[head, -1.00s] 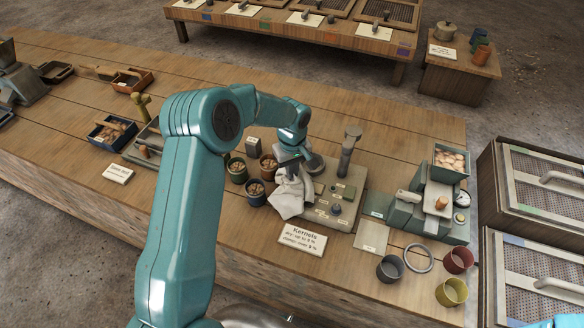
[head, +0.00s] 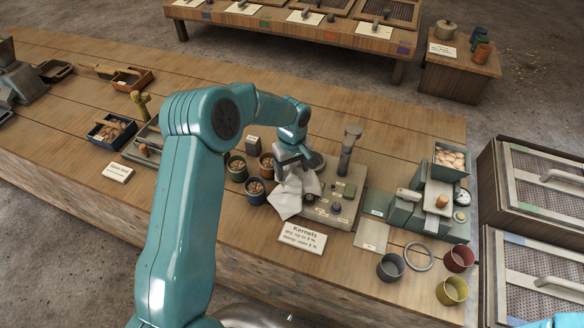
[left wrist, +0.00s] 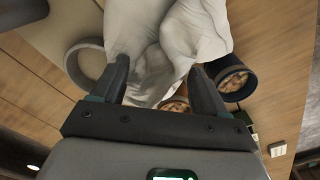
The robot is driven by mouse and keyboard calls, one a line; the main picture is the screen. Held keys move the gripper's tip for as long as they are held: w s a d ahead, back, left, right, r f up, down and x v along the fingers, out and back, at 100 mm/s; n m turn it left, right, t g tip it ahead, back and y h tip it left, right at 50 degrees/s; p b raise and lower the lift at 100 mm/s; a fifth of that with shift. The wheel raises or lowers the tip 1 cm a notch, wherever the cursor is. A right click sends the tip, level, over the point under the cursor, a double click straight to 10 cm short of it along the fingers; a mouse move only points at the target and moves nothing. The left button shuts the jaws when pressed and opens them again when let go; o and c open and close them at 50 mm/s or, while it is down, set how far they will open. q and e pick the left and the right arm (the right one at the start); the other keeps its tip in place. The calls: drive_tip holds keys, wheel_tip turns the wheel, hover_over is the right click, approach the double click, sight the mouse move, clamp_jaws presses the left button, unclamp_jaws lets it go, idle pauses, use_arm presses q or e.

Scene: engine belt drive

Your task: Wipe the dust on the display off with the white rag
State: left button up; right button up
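The white rag (head: 287,200) hangs from my left gripper (head: 291,160) over the left side of a grey instrument (head: 326,216). In the left wrist view the bunched rag (left wrist: 165,40) lies between the two fingers of my left gripper (left wrist: 158,68), which are closed on it. The instrument carries small green panels, knobs and an upright grey post. Part of its left side is hidden under the rag and gripper. I cannot make out the display or dust clearly. My right gripper is out of the picture.
Several cups of kernels (head: 255,190) stand close left of the rag. A "Kernels" sign (head: 303,238) stands in front. Right of the instrument are a green-grey machine (head: 408,215), a metal ring (head: 419,257) and empty cups (head: 390,267). Bare wood lies behind the instrument.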

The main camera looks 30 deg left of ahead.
use_arm(q)
clamp_jaws()
